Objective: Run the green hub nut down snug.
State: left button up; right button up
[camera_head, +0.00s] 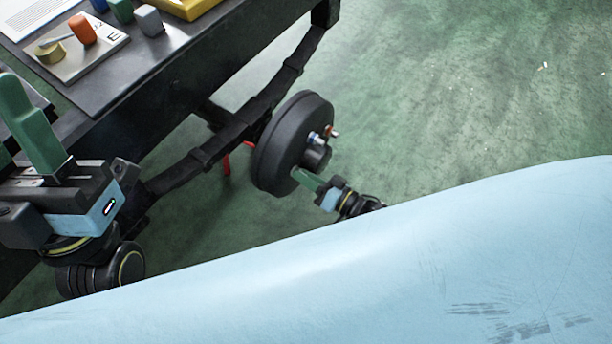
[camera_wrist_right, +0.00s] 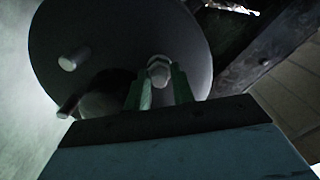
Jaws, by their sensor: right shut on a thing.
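The dark round hub drum (camera_head: 290,140) hangs at the end of the axle in the head view and fills the upper middle of the right wrist view (camera_wrist_right: 110,35). My right gripper (camera_head: 301,177) reaches its lower front face. In the right wrist view my right gripper (camera_wrist_right: 160,85) has its green fingers on both sides of a pale nut or stud end (camera_wrist_right: 158,68), shut on it. The green colour of this nut cannot be made out in the dark view. My left gripper (camera_head: 28,125) is raised at the left, away from the hub; its finger gap is unclear.
Open floor (camera_head: 450,90) lies right of the hub.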

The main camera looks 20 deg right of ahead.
jog(key=shift+s+d+f+m, duration=0.1)
jog(key=shift+m, duration=1.1)
jog(key=o, duration=0.9)
jog(key=shift+o, duration=0.5)
